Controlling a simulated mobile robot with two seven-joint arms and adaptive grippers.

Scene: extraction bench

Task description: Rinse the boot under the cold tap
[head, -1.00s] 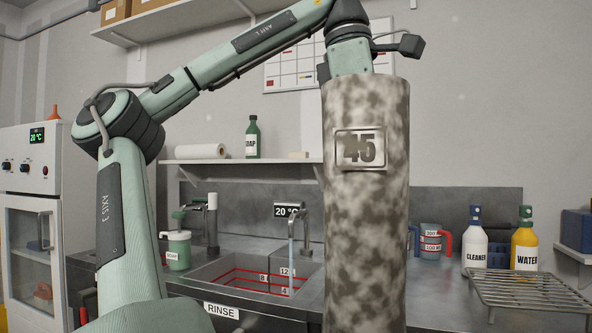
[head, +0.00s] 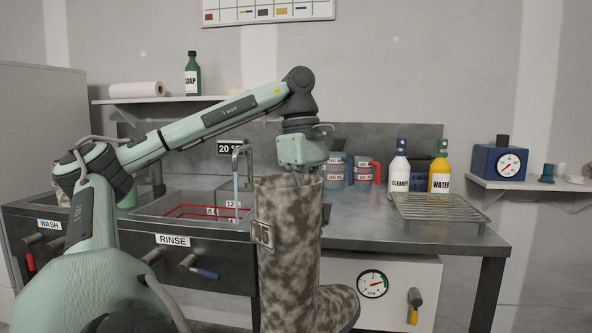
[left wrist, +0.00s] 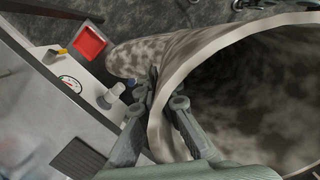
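The boot (head: 288,265) is tall, mottled grey-brown camouflage, with a "45" plate on its shaft. It hangs upright in front of the bench, toe to the right, opening up. My left gripper (head: 297,182) is shut on its top rim; in the left wrist view the gripper (left wrist: 163,105) has one finger inside and one outside the boot's rim (left wrist: 160,125). The tap (head: 249,160) arches over the rinse sink (head: 180,196), left of and behind the boot. A pale stream appears to run from its spout. A "20 °C" display hangs behind it, partly covered. My right gripper is not in view.
The bench front carries a "RINSE" label (head: 173,240) and a blue-handled valve (head: 205,273). Right of the boot are measuring jugs (head: 333,174), a cleaner bottle (head: 399,172), a water bottle (head: 440,175) and a wire rack (head: 440,208). The boot hangs close to the bench's front edge.

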